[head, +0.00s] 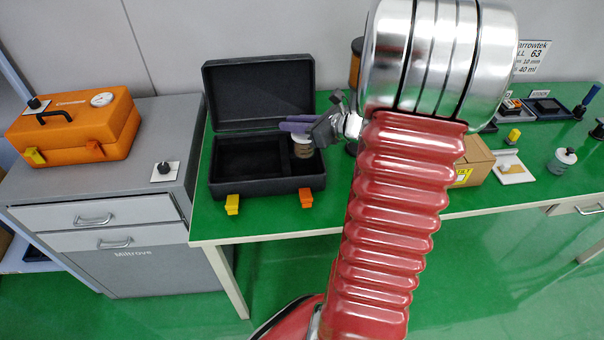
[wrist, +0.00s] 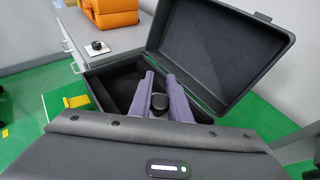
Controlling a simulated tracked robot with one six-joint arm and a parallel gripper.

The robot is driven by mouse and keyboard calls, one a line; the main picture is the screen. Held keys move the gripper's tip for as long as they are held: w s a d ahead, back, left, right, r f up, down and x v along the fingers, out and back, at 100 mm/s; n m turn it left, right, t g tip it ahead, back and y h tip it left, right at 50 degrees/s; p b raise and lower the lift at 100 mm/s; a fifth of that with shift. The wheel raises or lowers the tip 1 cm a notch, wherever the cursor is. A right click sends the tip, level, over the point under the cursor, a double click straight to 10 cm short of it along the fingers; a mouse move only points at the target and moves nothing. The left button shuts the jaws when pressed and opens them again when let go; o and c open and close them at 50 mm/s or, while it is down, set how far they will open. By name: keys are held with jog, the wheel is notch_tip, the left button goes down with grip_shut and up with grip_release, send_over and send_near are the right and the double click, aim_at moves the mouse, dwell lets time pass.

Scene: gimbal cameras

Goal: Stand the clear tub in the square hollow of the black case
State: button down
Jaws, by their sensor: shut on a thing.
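The black case (head: 222,190) stands open on the green bench, its lid (head: 260,92) tilted up behind it. It also shows in the wrist view (wrist: 97,92). A divider splits its inside into a wide left compartment and a narrower right one. The clear tub (head: 303,152), with tan contents and a pale top, is upright at the right compartment. I cannot tell whether its base touches the floor there. My gripper (head: 288,122) has purple fingers and is shut on the tub. In the wrist view, a black knob (wrist: 159,102) sits between the fingers (wrist: 160,80).
An orange case (head: 78,128) and a black-knobbed plate (head: 165,171) are on the grey cabinet at left. A cardboard box (head: 475,160) stands right of my arm. A second jar (head: 561,162) stands farther right. Green bench top (head: 345,212) is bare in front.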

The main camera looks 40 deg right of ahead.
aim_at(312, 153)
jog(key=shift+f, duration=2.9)
jog(key=shift+f, duration=0.15)
jog(key=shift+f, duration=1.95)
jog(key=c, duration=1.7)
grip_release()
jog(key=shift+f, duration=0.1)
jog(key=shift+o, duration=0.2)
jog(key=shift+s+d, duration=0.1)
jog(key=v, duration=1.2)
